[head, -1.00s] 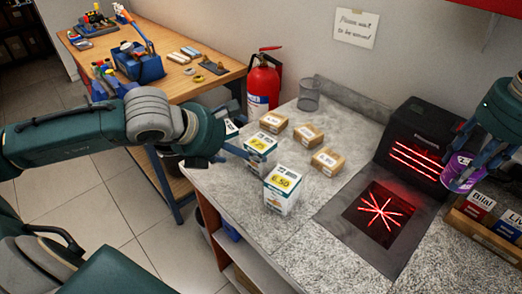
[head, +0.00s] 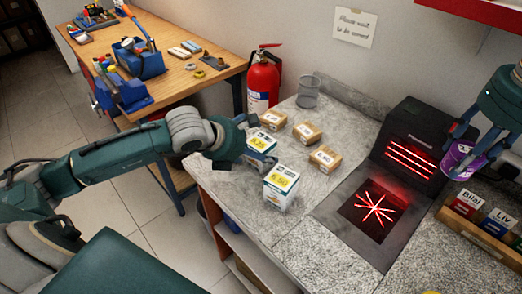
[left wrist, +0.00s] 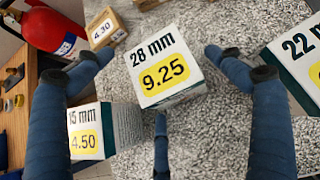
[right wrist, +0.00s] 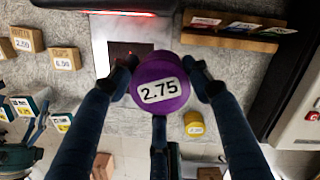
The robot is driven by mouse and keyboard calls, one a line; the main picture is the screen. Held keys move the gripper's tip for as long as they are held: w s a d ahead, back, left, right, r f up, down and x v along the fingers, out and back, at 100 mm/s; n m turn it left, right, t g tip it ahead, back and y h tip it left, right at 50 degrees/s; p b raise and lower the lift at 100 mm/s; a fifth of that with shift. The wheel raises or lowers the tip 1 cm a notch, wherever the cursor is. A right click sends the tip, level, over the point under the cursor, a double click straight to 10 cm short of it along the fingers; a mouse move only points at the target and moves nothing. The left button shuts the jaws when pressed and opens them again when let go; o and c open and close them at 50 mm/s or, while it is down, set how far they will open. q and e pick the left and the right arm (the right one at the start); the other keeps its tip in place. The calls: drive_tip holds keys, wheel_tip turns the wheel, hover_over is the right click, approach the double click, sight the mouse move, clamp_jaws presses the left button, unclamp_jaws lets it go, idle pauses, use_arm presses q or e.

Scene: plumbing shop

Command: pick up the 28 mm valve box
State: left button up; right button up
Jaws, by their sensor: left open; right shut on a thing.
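The 28 mm valve box (head: 262,143), white with a yellow 9.25 label, stands on the grey counter. In the left wrist view the 28 mm box (left wrist: 163,65) lies between my spread fingers. My left gripper (head: 252,141) is open beside it, partly covering it in the head view. A 15 mm box (left wrist: 105,130) marked 4.50 is at lower left in the left wrist view. A 22 mm box (left wrist: 297,55) is at its right edge. My right gripper (head: 462,152) is shut on a purple can (right wrist: 160,88) labelled 2.75, above the counter.
Several small brown cartons (head: 307,132) and a mesh cup (head: 308,92) sit behind the boxes. A black scanner (head: 408,150) with red light stands to the right, near a wooden card tray (head: 480,238). A red fire extinguisher (head: 263,80) stands beyond the counter.

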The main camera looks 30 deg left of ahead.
use_arm(q)
drive_tip(key=c, duration=1.9)
drive_tip(key=shift+r, duration=0.15)
drive_tip(key=shift+c, duration=0.9)
